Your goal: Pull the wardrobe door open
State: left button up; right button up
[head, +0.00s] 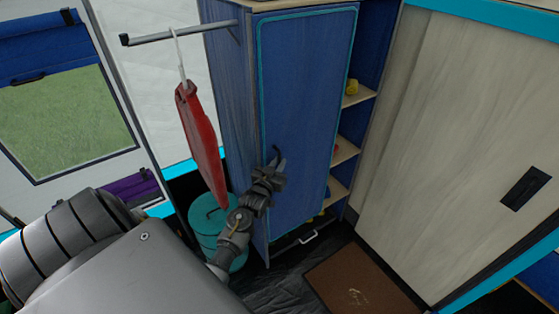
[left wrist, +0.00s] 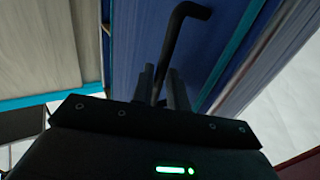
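The wardrobe (head: 233,95) is blue, with a tall blue door (head: 305,90) edged in teal. The door looks closed, flush with its frame. Its handle is a dark bent bar, clearest in the left wrist view (left wrist: 173,42) and small in the head view (head: 276,151). My left gripper (head: 277,165) is at the handle on the lower left part of the door. In the left wrist view, its two fingers (left wrist: 159,80) stand close on either side of the bar and appear shut on it. The exact contact is partly hidden. My right gripper is not in view.
A red item (head: 199,130) hangs from a rail (head: 180,34) left of the wardrobe, close to my left arm. A teal bin (head: 207,222) stands below. Open shelves (head: 345,150) are right of the door. A brown mat (head: 360,278) lies on the floor in front.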

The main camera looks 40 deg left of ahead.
pick_arm(q)
jog(key=shift+w+a, duration=0.15)
jog(key=shift+w, duration=0.4)
grip_shut()
